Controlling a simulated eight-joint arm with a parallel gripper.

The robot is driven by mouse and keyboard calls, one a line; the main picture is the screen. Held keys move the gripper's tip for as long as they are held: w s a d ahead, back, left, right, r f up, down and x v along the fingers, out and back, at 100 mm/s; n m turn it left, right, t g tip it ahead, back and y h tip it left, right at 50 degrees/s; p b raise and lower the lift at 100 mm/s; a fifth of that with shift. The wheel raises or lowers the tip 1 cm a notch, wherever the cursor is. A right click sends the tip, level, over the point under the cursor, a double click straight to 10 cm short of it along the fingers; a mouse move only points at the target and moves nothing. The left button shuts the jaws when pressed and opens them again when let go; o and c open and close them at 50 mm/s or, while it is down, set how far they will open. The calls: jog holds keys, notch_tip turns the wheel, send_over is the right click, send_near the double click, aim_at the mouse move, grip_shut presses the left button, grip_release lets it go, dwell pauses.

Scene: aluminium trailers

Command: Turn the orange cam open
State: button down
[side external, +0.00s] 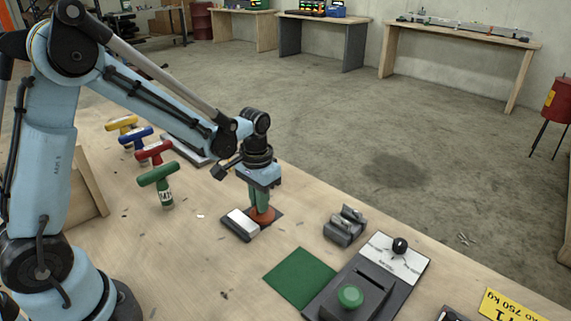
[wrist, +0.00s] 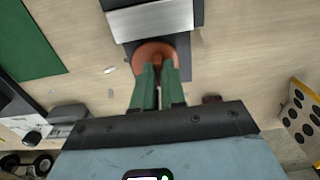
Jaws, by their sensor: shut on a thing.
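The orange cam (side external: 262,215) is a round orange piece on a dark base plate on the wooden bench, beside a block with a pale top (side external: 242,221). In the wrist view the orange cam (wrist: 153,55) lies at the fingertips, next to the metal-faced block (wrist: 150,18). My gripper (side external: 261,205) points straight down onto the cam, its green fingers close together. In the wrist view my gripper (wrist: 159,75) is shut on the cam's middle. The fingers hide the part they grip, so I cannot tell the cam's angle.
A grey clamp-like block (side external: 345,225) stands right of the cam. A green mat (side external: 300,278) and a dark panel with a black knob and green button (side external: 350,296) lie nearer the front. Coloured T-handles (side external: 157,178) stand at left. Bare bench lies between.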

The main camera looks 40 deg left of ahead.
dwell(0.3)
jog(key=c, duration=1.2)
grip_release()
jog(key=shift+r, duration=0.1)
notch_tip(320, 180, up, 12)
jog(key=s+d+t, duration=0.1)
jog(key=s+t, duration=0.6)
jog(key=s, duration=0.3)
jog(key=shift+d, duration=0.25)
